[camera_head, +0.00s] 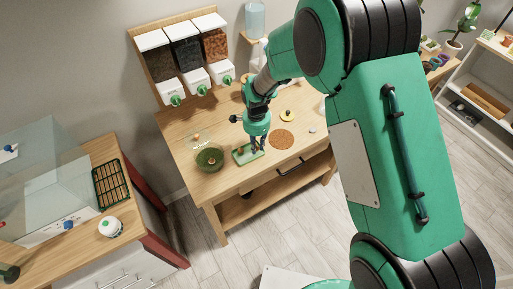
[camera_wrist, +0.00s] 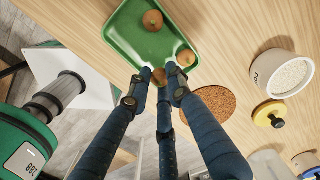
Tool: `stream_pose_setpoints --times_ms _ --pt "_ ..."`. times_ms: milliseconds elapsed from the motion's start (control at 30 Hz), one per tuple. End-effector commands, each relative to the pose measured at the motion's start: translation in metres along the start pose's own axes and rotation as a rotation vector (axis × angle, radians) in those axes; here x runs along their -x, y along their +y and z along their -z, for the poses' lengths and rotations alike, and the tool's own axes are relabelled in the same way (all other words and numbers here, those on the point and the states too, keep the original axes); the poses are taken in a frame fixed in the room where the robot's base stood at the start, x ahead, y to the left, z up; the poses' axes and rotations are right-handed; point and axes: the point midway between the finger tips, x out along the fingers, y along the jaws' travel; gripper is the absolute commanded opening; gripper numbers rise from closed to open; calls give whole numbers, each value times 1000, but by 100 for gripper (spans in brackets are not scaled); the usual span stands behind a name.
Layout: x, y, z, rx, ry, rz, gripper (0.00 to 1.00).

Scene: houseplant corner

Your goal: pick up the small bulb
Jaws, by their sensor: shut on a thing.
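A green tray (camera_wrist: 125,32) lies on the wooden table and also shows in the head view (camera_head: 240,156). In the wrist view, a brown bulb (camera_wrist: 153,20) lies at its far end and another (camera_wrist: 186,58) near its right side. The small bulb (camera_wrist: 170,68) is partly hidden between my dark blue fingers. My gripper (camera_wrist: 160,74) is shut on it at the tray's near end; I cannot tell whether it is clear of the tray floor. In the head view, my gripper (camera_head: 258,146) points down over the tray, and the bulbs are too small to make out.
A round cork mat (camera_head: 281,139) lies right of the tray and a green bowl (camera_head: 209,158) stands left. A white pot (camera_wrist: 283,74) and a yellow lid with a dark knob (camera_wrist: 270,114) are farther right. Dispensers (camera_head: 185,50) stand along the table's back.

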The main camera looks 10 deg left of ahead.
Motion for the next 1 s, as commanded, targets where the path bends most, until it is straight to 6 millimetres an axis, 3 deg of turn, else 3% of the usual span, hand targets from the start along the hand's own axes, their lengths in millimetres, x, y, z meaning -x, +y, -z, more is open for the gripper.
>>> stream_pose_setpoints --times_ms 100,700,1000 --pt "17 2 -1 0 0 1 10" --pt "25 107 -26 0 0 0 10" --pt "28 144 -35 0 0 1 10"
